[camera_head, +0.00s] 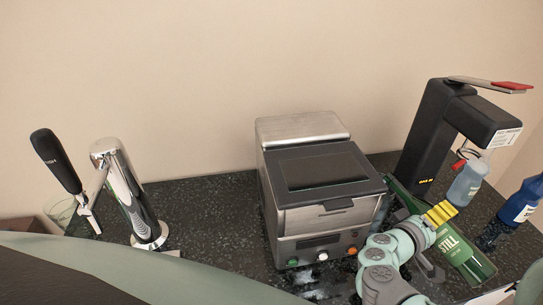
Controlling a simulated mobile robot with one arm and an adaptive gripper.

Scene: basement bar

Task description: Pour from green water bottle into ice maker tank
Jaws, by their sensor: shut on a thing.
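The green water bottle (455,248) with white "STILL" lettering is at the lower right, beside the ice maker's right side. It appears slanted in the picture, with its wide end at lower right. My gripper (438,214), with yellow finger pads, is shut on the bottle and hides part of it. I cannot tell whether the bottle touches the counter. The steel ice maker (330,220) stands in the middle of the counter. Its dark-windowed front lid (322,172) looks shut, and a steel section (300,128) forms the back of its top. The tank's inside is not visible.
A chrome beer tap (130,190) with a black handle stands at left near a glass (62,212). A black dispenser (428,140) stands behind the bottle at right, with a clear bottle (467,183) and a blue bottle (521,203) nearby. Dark counter (210,205) is free left of the ice maker.

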